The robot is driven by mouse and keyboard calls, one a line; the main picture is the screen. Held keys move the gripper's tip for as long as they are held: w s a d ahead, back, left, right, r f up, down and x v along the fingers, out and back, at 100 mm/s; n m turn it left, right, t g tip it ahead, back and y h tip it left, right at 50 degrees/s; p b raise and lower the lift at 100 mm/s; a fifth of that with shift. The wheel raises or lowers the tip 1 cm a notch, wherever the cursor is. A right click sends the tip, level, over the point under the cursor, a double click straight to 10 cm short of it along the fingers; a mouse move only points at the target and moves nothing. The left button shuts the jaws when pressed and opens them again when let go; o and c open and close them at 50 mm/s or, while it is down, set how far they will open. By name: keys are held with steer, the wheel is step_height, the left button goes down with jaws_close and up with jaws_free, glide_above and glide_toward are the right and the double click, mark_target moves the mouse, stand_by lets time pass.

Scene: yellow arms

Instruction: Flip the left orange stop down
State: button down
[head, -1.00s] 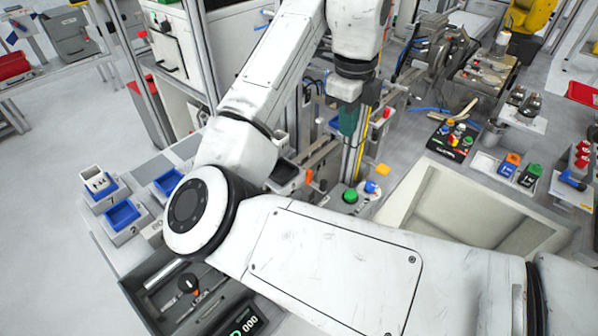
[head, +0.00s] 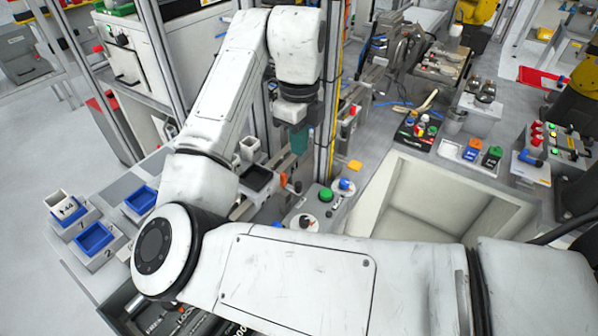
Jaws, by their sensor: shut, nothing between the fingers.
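A small upright orange stop (head: 283,180) stands on the grey rail fixture in the middle of the head view, just right of a dark square tray. I see only this one orange stop clearly; my arm covers much of the fixture to its left, so I cannot tell whether another is there. My gripper (head: 299,150), dark green, hangs pointing down from my white wrist. It is above and slightly right of the orange stop in the picture, apparently apart from it. Its fingertips are small and hard to make out; it looks shut and empty.
A dark square tray (head: 257,180) and a white cup (head: 250,148) sit left of the stop. A metal post (head: 328,110) rises close to my gripper's right. A green button (head: 325,194) is at lower right. A large pale bin (head: 440,205) lies further right.

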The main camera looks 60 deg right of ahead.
mark_target(300, 184)
step_height(300, 184, down, 9)
steer(key=shift+f+p, duration=0.2)
steer(key=shift+p, duration=0.5)
steer(key=shift+s+f+b, duration=0.1)
steer(key=shift+f+b, duration=0.95)
steer(key=shift+f, duration=0.4)
